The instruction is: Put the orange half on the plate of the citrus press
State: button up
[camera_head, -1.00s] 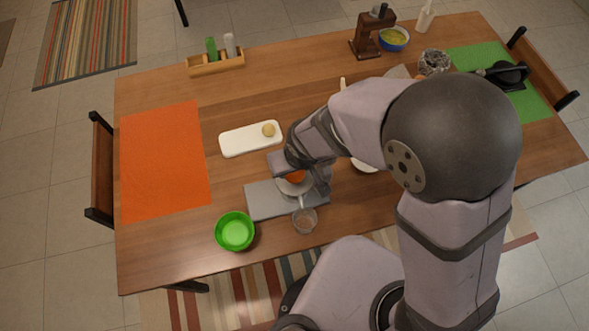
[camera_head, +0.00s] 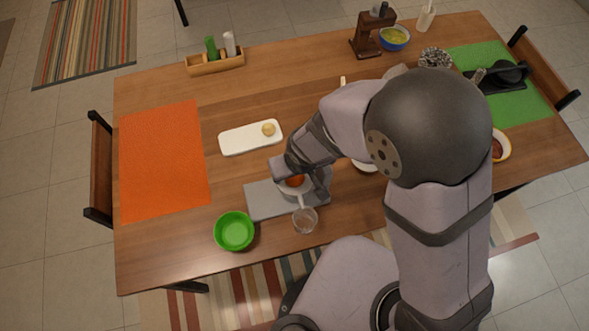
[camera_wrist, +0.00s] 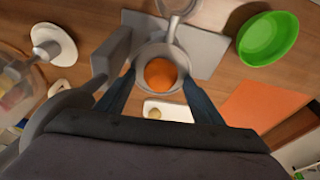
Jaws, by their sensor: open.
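The orange half (camera_head: 295,181) sits at the round grey plate of the citrus press, under my gripper. In the wrist view the orange half (camera_wrist: 161,74) shows as a round orange shape inside the grey ring of the plate (camera_wrist: 147,52). The citrus press has a flat grey base (camera_head: 262,201) and a spout pointing to a clear glass (camera_head: 305,220). My gripper (camera_wrist: 159,79) is open, with one finger on each side of the orange half. Whether the fingers touch it is hard to tell. My wrist hides part of the press in the head view.
A green bowl (camera_head: 234,231) stands left of the glass. A white board (camera_head: 238,140) with a small pale round thing (camera_head: 268,129) lies behind the press. An orange mat (camera_head: 165,160) is at the left. A spice rack (camera_head: 215,63) stands at the back.

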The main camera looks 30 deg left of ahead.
aim_at(299, 188)
jog(key=shift+r, duration=0.15)
jog(key=shift+r, duration=0.5)
jog(key=b+v, duration=0.1)
jog(key=v, duration=1)
jog(key=shift+s+d, duration=0.1)
jog(key=shift+s, duration=0.05)
